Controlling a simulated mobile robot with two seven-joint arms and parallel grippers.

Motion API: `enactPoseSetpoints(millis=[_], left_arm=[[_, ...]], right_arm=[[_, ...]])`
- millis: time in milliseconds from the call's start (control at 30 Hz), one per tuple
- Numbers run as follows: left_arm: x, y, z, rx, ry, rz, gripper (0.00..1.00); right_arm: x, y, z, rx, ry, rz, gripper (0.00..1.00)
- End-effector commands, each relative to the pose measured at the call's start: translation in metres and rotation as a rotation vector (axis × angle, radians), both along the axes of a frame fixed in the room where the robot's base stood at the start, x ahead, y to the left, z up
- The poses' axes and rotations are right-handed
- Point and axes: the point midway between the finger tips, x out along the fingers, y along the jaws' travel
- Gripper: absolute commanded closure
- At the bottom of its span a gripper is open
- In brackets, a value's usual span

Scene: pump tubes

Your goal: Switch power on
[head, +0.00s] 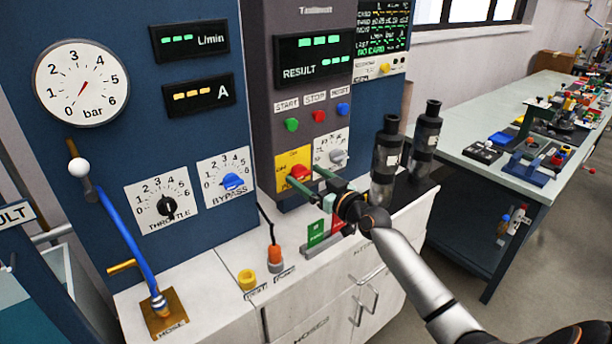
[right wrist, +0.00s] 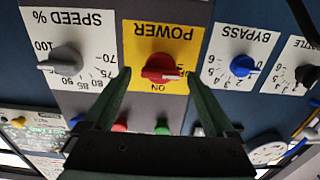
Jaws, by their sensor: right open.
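The red power knob (head: 300,173) sits on a yellow plate (head: 283,160) low on the grey panel. The right wrist view, upside down, shows the red knob (right wrist: 160,66) under the word POWER, its bar roughly level with a white mark at the right end. The ON label (right wrist: 158,87) is below it in that view. My right gripper (head: 304,175) is open and faces the plate. In the wrist view its two green fingers (right wrist: 160,78) lie either side of the knob, with a gap on each side. Whether the tips reach the knob's depth I cannot tell. My left gripper is out of view.
A speed dial (head: 337,155) is just right of the power plate, and a blue bypass knob (head: 233,181) is to its left. Start, stop and reset buttons (head: 319,115) are above. Dark cylinders (head: 386,160) stand close on the right. A cluttered bench (head: 480,150) is farther right.

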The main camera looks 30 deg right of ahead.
Motion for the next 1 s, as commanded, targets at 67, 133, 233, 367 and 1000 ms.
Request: enactPoseSetpoints(millis=[67,133,233,367,1000], left_arm=[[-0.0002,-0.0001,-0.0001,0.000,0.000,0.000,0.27],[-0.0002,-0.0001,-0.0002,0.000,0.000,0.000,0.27],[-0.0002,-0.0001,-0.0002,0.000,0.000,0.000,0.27],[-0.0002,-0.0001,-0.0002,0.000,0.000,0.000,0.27],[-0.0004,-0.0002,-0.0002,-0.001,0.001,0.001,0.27]], right_arm=[[0.0053,0.0006,0.0003,0.000,-0.001,0.000,0.10],[0.0075,0.0012,0.0002,0.000,0.000,0.001,0.10],[0.0087,0.0014,-0.0001,0.000,0.000,0.001,0.10],[0.0086,0.0014,-0.0001,0.000,0.000,0.001,0.10],[0.0082,0.0010,-0.0001,0.000,0.000,0.001,0.74]])
